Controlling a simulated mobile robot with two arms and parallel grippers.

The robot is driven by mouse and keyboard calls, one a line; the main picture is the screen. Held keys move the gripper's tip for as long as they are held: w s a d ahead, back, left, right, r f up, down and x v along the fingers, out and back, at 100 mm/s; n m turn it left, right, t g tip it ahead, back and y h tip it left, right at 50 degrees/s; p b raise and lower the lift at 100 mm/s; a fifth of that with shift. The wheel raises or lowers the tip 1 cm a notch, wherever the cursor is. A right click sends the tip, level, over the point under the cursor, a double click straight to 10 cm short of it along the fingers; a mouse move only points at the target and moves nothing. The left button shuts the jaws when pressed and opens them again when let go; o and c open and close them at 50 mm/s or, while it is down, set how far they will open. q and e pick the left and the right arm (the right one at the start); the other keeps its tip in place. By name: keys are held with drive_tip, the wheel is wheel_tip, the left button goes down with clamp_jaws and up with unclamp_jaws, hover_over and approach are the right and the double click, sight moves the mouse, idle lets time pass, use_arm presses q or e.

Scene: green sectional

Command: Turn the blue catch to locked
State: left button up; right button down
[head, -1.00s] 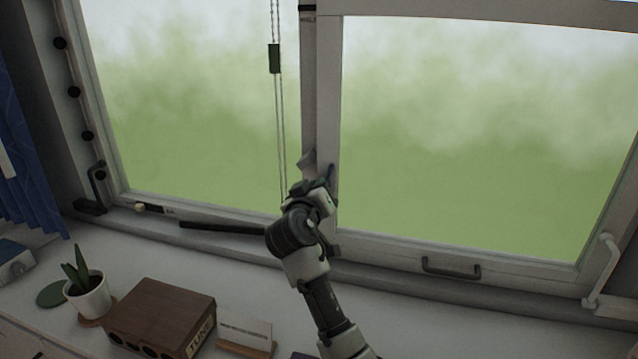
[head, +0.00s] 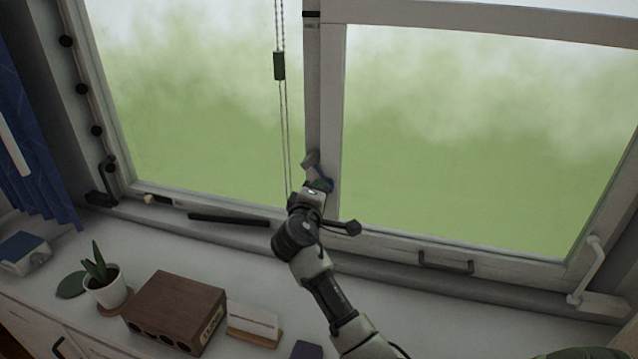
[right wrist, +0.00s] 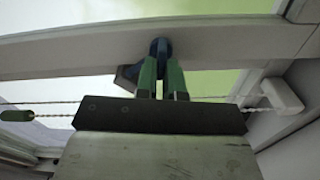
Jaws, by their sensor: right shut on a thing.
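The blue catch (head: 322,176) is on the upright bar between the two window panes, mostly hidden by my right gripper in the head view. In the right wrist view, the rounded blue top of the catch (right wrist: 160,46) shows between and beyond the green fingers. My right gripper (right wrist: 162,78) is shut on the catch. In the head view, the right gripper (head: 318,190) reaches up to the bar from below. A grey angular piece (head: 310,160) sits just above and left of the catch. I cannot tell the catch's exact angle. My left gripper is not in view.
A beaded cord with a green weight (head: 279,66) hangs left of the bar. A dark handle (head: 446,262) is on the lower right frame. A plant pot (head: 108,290), a wooden box (head: 175,312) and a card in a stand (head: 252,320) stand on the white surface below.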

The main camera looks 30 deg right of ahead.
drive_tip(key=shift+d+r+n+p, duration=0.15)
drive_tip(key=shift+n+p, duration=0.35)
drive_tip(key=shift+n, duration=0.4)
drive_tip(key=c, duration=1.2)
unclamp_jaws()
drive_tip(key=shift+c, duration=0.2)
drive_tip(key=b+v, duration=0.3)
drive_tip(key=v, duration=0.7)
drive_tip(key=shift+f, duration=0.35)
drive_tip(key=shift+s+a+f, duration=0.1)
drive_tip(key=shift+a, duration=0.1)
